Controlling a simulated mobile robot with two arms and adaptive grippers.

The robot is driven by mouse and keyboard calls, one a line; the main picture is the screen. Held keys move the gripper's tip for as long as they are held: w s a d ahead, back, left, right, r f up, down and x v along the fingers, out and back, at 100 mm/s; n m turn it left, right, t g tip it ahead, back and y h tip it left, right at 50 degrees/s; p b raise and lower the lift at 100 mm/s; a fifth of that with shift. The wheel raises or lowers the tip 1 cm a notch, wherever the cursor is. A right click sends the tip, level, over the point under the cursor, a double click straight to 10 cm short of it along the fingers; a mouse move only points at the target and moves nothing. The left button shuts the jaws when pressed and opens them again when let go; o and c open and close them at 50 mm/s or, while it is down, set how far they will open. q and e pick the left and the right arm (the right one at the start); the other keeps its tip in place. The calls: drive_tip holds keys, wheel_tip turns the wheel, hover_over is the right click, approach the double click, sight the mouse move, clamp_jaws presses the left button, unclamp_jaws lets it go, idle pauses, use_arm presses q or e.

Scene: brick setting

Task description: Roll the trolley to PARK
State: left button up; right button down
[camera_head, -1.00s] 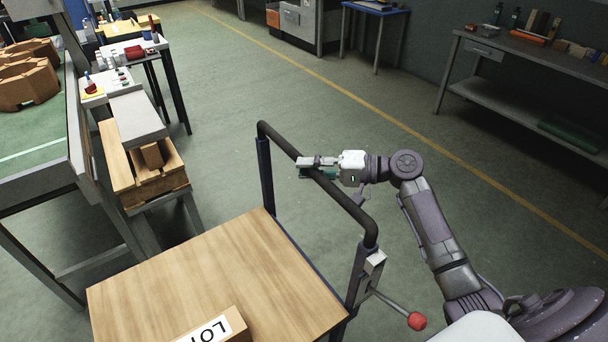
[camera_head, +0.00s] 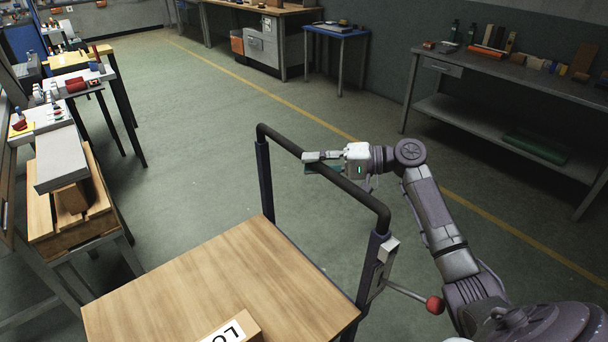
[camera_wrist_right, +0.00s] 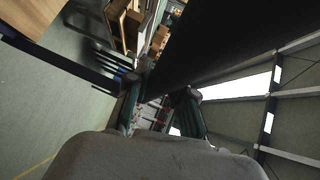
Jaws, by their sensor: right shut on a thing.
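The trolley has a wooden deck (camera_head: 190,290) and a dark push handle (camera_head: 335,178) on two posts. A box with a partly cut-off label (camera_head: 236,330) stands on the deck at the bottom edge. A lever with a red knob (camera_head: 434,305) sticks out from the right post. My right gripper (camera_head: 322,162) is shut on the handle bar near its middle. In the right wrist view the dark bar (camera_wrist_right: 195,45) runs between the fingers (camera_wrist_right: 160,105). My left gripper is not in view. No PARK marking shows.
Benches and a pallet stand (camera_head: 70,205) line the left. Green floor with a yellow line (camera_head: 260,90) is open ahead.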

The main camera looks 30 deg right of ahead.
drive_tip(key=shift+w+d+b, duration=0.15)
drive_tip(key=shift+d+b, duration=0.2)
drive_tip(key=shift+d, duration=0.85)
drive_tip(key=c, duration=1.4)
unclamp_jaws()
drive_tip(key=o, duration=0.4)
drive_tip(key=shift+d, duration=0.2)
drive_tip(key=shift+a, duration=0.1)
drive_tip(key=v, duration=1.2)
